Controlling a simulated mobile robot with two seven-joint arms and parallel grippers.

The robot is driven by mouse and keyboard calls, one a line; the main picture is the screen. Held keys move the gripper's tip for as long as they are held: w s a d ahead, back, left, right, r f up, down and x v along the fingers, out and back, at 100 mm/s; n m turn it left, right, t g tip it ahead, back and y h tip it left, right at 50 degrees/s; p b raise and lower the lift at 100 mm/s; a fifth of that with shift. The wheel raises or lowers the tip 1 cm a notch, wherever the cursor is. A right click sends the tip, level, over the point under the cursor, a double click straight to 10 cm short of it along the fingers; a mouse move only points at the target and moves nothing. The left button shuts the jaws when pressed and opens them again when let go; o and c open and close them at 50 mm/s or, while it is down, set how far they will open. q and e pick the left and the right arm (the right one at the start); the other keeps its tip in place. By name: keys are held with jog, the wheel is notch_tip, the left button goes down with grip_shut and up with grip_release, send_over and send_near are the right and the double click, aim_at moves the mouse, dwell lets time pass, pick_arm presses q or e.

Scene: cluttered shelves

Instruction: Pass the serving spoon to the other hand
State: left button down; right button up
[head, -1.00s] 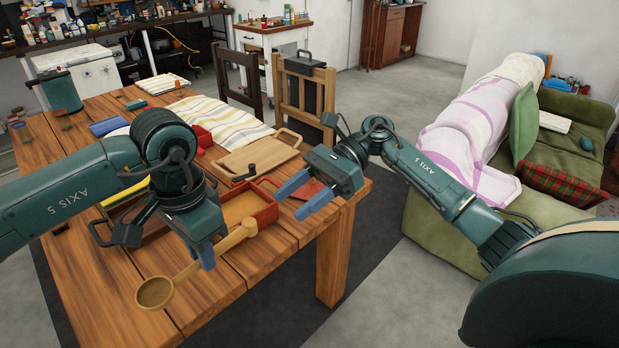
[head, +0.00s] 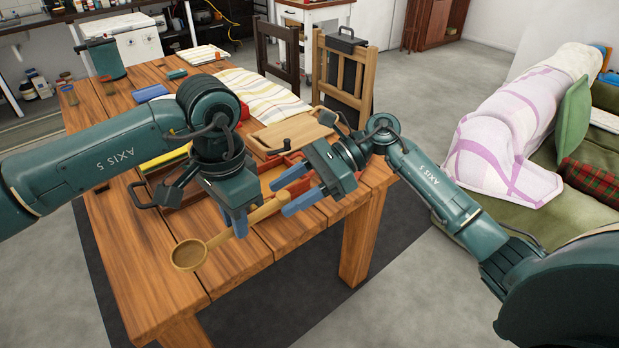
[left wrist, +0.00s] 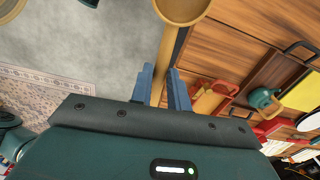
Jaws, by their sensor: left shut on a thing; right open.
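The wooden serving spoon (head: 190,254) is held over the front of the table, its round bowl toward the lower left and its handle running up to the right. My left gripper (head: 239,228) is shut on the spoon's handle. In the left wrist view the spoon (left wrist: 181,8) shows its bowl at the top and its handle between the blue fingers of my left gripper (left wrist: 166,84). My right gripper (head: 288,193) is open, its blue fingers pointing left, close to the handle's far end. I cannot tell whether the handle end lies between its fingers.
A red-sided tray (head: 272,166) and a wooden cutting board (head: 292,133) lie on the table (head: 150,285) behind the grippers. A striped cloth (head: 262,95) lies further back. Wooden chairs (head: 345,80) stand behind the table. The table's front corner is bare.

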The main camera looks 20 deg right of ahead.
jog(key=shift+a+f, duration=0.1)
jog(key=shift+a, duration=0.15)
jog(key=shift+c, duration=0.3)
jog(key=c, duration=0.9)
pick_arm(q)
jog(key=c, duration=1.3)
grip_release()
pick_arm(e)
grip_shut()
pick_arm(q)
jog(key=shift+o, duration=0.2)
